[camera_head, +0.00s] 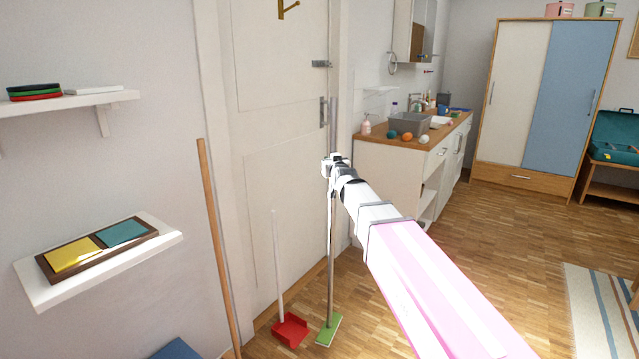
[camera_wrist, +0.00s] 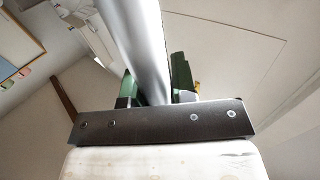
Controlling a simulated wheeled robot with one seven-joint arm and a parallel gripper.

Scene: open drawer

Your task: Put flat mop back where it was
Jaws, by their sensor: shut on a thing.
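The flat mop has a grey pole (camera_head: 331,235) and a flat green head (camera_head: 328,330). It stands close to upright in front of the white door's right side. My gripper (camera_head: 334,166) is shut around the upper part of the pole. In the wrist view the silver pole (camera_wrist: 137,40) passes between the green fingers of my gripper (camera_wrist: 156,92). The green head is at floor level, just right of a red dustpan (camera_head: 290,331). I cannot tell whether it touches the floor.
The dustpan's white handle (camera_head: 278,265) rises beside the door (camera_head: 280,130). A wooden pole (camera_head: 213,225) stands upright to the left. A low wall shelf (camera_head: 165,240) is at left. A counter (camera_head: 400,160) stands behind my arm. Open parquet (camera_head: 500,235) lies to the right.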

